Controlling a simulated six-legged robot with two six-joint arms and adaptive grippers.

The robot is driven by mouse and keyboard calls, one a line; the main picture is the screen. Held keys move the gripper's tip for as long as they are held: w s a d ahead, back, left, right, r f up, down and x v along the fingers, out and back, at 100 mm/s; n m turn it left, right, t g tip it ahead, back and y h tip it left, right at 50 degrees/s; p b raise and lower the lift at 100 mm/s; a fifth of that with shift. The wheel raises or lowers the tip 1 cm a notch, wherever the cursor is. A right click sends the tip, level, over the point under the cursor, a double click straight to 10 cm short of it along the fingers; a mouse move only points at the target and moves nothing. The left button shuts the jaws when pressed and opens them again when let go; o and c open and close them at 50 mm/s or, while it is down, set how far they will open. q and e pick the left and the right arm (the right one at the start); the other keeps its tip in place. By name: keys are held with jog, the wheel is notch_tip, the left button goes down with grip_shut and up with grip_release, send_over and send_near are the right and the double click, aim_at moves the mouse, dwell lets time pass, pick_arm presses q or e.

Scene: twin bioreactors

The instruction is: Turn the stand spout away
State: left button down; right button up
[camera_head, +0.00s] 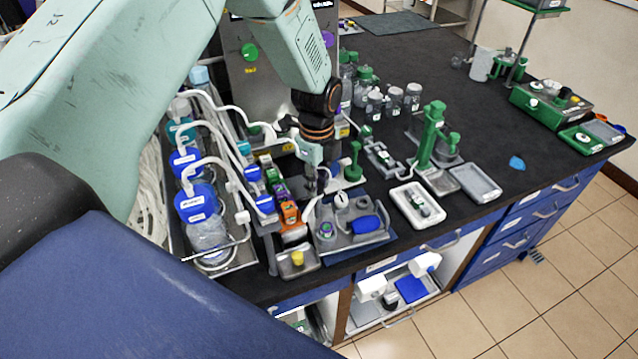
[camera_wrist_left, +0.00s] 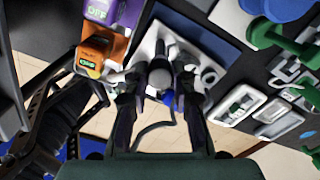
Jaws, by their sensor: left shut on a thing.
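My left gripper (camera_head: 318,184) reaches down from above over the grey stand tray (camera_head: 352,238) at the bench's front. In the left wrist view its two dark fingers (camera_wrist_left: 160,88) stand on either side of a pale rounded part of the stand (camera_wrist_left: 160,72), closed on it. I take this part to be the spout; the fingers hide its sides. A thin dark tube curves below it. In the head view a white curved tube (camera_head: 309,209) shows just under the gripper. My right gripper is in neither view.
A blue bottle (camera_head: 365,224) lies on the stand tray. Orange and green switch boxes (camera_head: 290,213) stand close on its left. Blue-capped bottles (camera_head: 195,204) with white tubes stand further left. A white tray (camera_head: 418,206) and a green stand (camera_head: 430,135) are to the right.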

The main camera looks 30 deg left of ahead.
pick_arm(q)
jog(key=shift+w+a+m, duration=0.1)
jog(key=shift+w+m, duration=0.35)
jog(key=shift+m, duration=0.05)
jog(key=shift+s+r, duration=0.15)
dwell(0.4)
dwell(0.5)
jog(key=c, duration=1.2)
grip_release()
jog(key=shift+s, duration=0.1)
jog(key=shift+o, duration=0.5)
